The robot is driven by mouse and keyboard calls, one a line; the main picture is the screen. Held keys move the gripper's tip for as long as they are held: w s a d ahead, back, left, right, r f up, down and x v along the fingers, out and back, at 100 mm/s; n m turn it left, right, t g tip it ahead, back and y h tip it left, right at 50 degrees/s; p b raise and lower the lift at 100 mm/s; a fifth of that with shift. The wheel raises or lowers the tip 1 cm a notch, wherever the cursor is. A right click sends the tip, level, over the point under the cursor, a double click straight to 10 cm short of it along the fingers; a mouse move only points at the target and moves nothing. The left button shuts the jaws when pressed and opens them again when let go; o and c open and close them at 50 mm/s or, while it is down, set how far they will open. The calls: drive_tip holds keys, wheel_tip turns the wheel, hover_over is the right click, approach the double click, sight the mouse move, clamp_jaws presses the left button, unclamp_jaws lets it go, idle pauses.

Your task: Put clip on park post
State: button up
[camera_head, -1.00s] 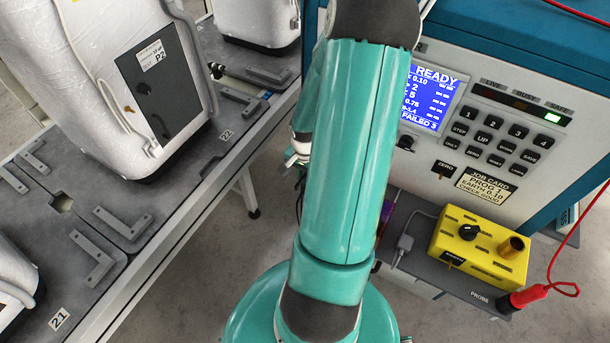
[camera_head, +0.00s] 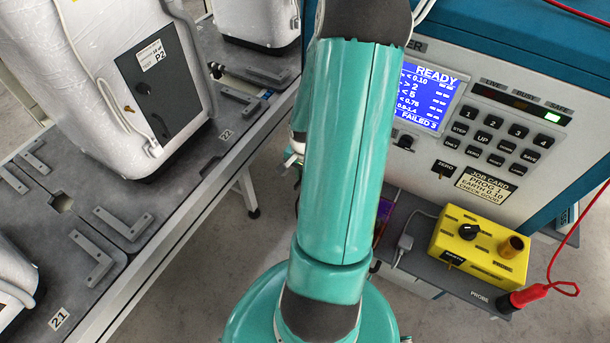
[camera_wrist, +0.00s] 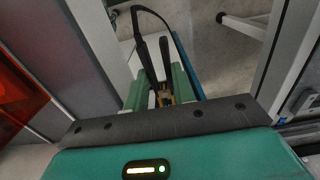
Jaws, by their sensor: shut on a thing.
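A black lead (camera_wrist: 143,48) loops up from between the fingers. The clip's jaws are mostly hidden by the fingers and the wrist housing. In the head view, my teal arm hides most of my gripper's surroundings, and the clip does not show there. I cannot pick out a park post for certain in either view.
The tester (camera_head: 475,110) stands at right, its screen (camera_head: 427,95) reading READY. On its shelf are a yellow box (camera_head: 478,247) with a brass cylinder (camera_head: 511,246) and a red probe (camera_head: 528,296). At left, a grey bench (camera_head: 150,215) carries white appliances (camera_head: 105,75).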

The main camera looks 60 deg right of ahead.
drive_tip(key=shift+f, duration=0.15)
drive_tip(key=shift+f, duration=0.7)
drive_tip(key=shift+f, duration=0.3)
idle(0.5)
drive_tip(key=shift+f, duration=0.35)
drive_tip(key=shift+f, duration=0.1)
idle(0.5)
drive_tip(key=o, duration=0.9)
wheel_tip(320, 180, up, 14)
drive_tip(key=shift+f, duration=0.1)
